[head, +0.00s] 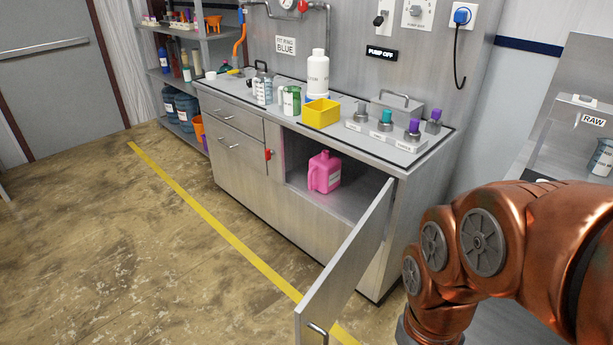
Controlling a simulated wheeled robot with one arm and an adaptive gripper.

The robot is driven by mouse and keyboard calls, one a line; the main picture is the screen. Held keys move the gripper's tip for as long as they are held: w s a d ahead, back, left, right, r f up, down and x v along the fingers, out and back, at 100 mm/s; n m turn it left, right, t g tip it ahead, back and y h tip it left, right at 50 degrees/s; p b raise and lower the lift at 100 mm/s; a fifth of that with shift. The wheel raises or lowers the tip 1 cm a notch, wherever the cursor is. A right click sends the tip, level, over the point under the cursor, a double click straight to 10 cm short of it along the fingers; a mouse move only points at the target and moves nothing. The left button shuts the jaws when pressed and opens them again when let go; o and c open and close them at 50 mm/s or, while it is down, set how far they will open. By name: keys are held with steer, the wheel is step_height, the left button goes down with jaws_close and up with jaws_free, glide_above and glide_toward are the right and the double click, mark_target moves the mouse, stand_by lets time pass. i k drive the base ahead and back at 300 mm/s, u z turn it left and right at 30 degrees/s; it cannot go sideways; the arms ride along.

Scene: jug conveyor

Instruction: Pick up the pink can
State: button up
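The pink can (325,173) is a jug with a handle and a pale label. It stands upright inside the open lower compartment of the grey cabinet (235,173), under the counter. The cabinet door (346,268) is swung open toward the front, with its handle near the bottom. My copper-coloured arm reaches in from the right, in front of and to the right of the cabinet. My gripper is outside the picture, so whether it is open or holds anything does not show.
On the counter stand a yellow bin (320,113), a white bottle (318,72) and several purple- and teal-capped bottles. A shelf (190,70) stands at the back left. A yellow floor line (215,217) runs past the cabinet. The floor at left is clear.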

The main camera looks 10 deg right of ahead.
mark_target(324, 174)
steer(key=u, duration=0.4)
steer(key=k, duration=0.45)
steer(key=u, duration=0.8)
steer(key=i, duration=1.55)
steer(key=z, duration=0.7)
steer(key=i, duration=1.6)
steer(key=z, duration=0.8)
